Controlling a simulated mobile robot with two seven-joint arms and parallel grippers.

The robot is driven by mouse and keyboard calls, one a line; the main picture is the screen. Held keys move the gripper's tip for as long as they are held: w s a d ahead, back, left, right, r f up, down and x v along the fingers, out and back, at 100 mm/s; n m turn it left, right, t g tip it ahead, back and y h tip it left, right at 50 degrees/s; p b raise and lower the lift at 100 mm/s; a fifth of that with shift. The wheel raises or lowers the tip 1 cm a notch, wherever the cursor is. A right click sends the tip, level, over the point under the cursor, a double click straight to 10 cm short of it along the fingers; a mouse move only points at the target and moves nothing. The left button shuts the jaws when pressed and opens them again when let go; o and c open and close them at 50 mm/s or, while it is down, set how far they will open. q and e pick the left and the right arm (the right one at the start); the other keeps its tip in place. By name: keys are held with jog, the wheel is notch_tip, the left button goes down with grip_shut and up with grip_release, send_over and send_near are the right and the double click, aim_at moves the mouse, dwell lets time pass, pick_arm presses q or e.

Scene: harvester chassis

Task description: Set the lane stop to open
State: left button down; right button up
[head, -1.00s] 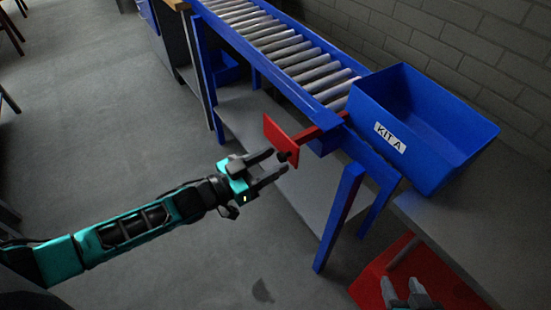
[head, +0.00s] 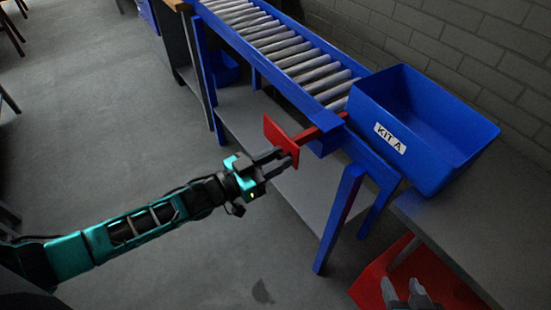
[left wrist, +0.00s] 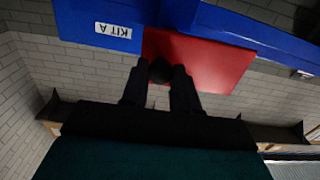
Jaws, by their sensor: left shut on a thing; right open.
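The lane stop is a red plate (head: 280,134) on a red bar (head: 325,126) that crosses the near end of the roller lane. The plate sticks out on the lane's left side. My left gripper (head: 278,160) is at the plate's face, shut on its small dark knob. In the left wrist view the knob (left wrist: 161,70) sits between the two fingers, in front of the red plate (left wrist: 205,62).
The blue-framed roller conveyor (head: 285,48) slopes toward a blue bin (head: 430,150) labelled KIT A. The bin stands at the lane's end, by a grey table (head: 440,225). A blue leg (head: 338,220) stands right of my left gripper.

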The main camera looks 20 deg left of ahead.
dwell(0.3)
pick_arm(q)
jog(key=p+v, duration=0.1)
jog(key=v, duration=0.1)
jog(key=shift+s+a+r, duration=0.1)
jog(key=shift+s+a, duration=0.15)
jog(key=shift+s, duration=0.05)
jog(key=shift+s+a, duration=0.15)
jog(key=shift+s, duration=0.05)
jog(key=c, duration=0.9)
grip_release()
jog(key=shift+w, duration=0.1)
jog(key=shift+c, duration=0.2)
jog(key=v, duration=1.3)
jog(key=shift+p, duration=0.4)
